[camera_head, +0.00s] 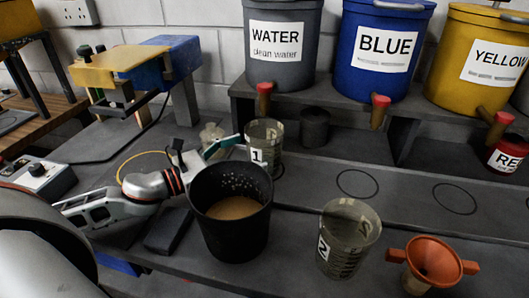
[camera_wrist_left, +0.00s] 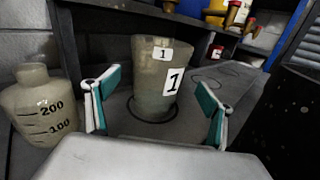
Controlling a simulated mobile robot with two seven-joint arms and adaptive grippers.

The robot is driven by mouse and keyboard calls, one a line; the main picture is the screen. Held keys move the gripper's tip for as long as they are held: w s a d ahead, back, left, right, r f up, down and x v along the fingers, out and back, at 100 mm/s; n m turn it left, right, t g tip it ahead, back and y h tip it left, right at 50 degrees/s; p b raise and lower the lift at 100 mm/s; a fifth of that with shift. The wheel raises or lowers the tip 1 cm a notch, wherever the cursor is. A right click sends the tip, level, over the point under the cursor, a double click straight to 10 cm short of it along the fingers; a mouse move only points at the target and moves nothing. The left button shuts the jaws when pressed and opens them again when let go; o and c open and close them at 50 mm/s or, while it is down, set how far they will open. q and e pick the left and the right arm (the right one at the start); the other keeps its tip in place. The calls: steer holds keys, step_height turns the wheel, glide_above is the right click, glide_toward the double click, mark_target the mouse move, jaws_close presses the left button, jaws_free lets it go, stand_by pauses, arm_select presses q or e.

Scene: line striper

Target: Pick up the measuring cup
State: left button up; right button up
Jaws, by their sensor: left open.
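A translucent measuring cup labelled 1 (camera_head: 265,135) stands upright on the dark bench below the grey bucket. In the left wrist view the cup (camera_wrist_left: 153,70) is ahead, between the two teal-lined fingers, with a gap on each side. My left gripper (camera_head: 225,146) is open and empty, just left of the cup in the head view. A second measuring cup, labelled 2 (camera_head: 347,240), stands nearer the front right. In the left wrist view my gripper (camera_wrist_left: 157,98) shows both fingertips apart. My right gripper is in neither view.
A black container of brown liquid (camera_head: 232,215) stands in front of my left gripper and hides part of it. A graduated bottle (camera_wrist_left: 38,108) stands left of the fingers. An orange funnel (camera_head: 433,260) is at front right. Buckets with spouts (camera_head: 285,40) line the shelf above.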

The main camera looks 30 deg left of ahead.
arm_select(q)
steer(key=shift+a+x, duration=0.2)
steer(key=shift+x, duration=1.15)
steer(key=shift+f+x, duration=0.25)
steer(key=shift+x, duration=1.05)
steer(key=c, duration=1.2)
steer(key=shift+c, duration=0.8)
steer(key=shift+w+a+r, duration=0.1)
steer(key=shift+r, duration=0.05)
